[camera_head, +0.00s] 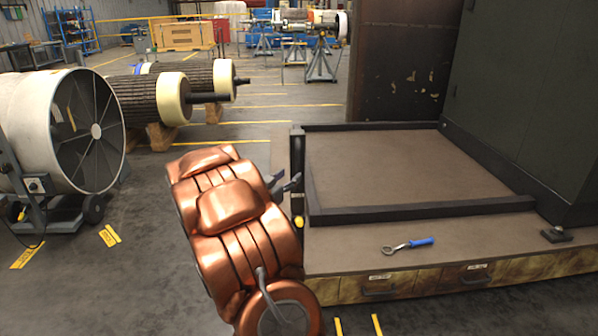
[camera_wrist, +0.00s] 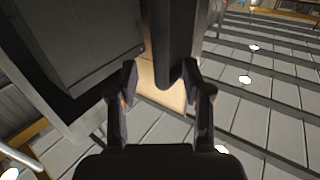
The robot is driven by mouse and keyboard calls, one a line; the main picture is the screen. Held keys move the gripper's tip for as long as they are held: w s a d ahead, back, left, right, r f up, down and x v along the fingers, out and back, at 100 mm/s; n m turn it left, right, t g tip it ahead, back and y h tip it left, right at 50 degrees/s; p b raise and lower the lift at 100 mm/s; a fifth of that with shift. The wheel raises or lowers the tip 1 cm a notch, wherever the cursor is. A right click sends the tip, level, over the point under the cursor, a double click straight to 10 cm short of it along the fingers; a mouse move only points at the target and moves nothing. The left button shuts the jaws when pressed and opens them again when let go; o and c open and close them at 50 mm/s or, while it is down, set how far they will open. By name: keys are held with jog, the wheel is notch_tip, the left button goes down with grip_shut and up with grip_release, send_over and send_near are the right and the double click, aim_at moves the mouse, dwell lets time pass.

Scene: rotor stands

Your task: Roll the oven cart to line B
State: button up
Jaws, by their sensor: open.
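My gripper (camera_head: 284,184) is open beside the dark upright post (camera_head: 298,160) at the left corner of a brown-topped bench (camera_head: 350,246) with drawers. In the wrist view my gripper (camera_wrist: 163,76) has its two fingers apart, and a dark bar (camera_wrist: 170,40) comes down between them. I cannot tell whether the fingers touch it. A tall dark green cabinet (camera_head: 525,95) stands on the right of the bench. Nothing in view is clearly marked as the oven cart or line B, and no wheels show under the bench.
A blue-handled tool (camera_head: 408,245) lies on the bench top. A large drum fan (camera_head: 92,130) stands at the left. Dark rotors (camera_head: 140,98) rest on wooden blocks behind it. Yellow floor marks (camera_head: 110,236) show nearby. Open grey floor (camera_head: 130,290) lies left of my arm.

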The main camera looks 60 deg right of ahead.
aim_at(297, 169)
jog(key=shift+w+d, duration=0.2)
jog(key=shift+d, duration=1.6)
jog(key=shift+w+d, duration=0.15)
jog(key=shift+d, duration=1.6)
grip_shut()
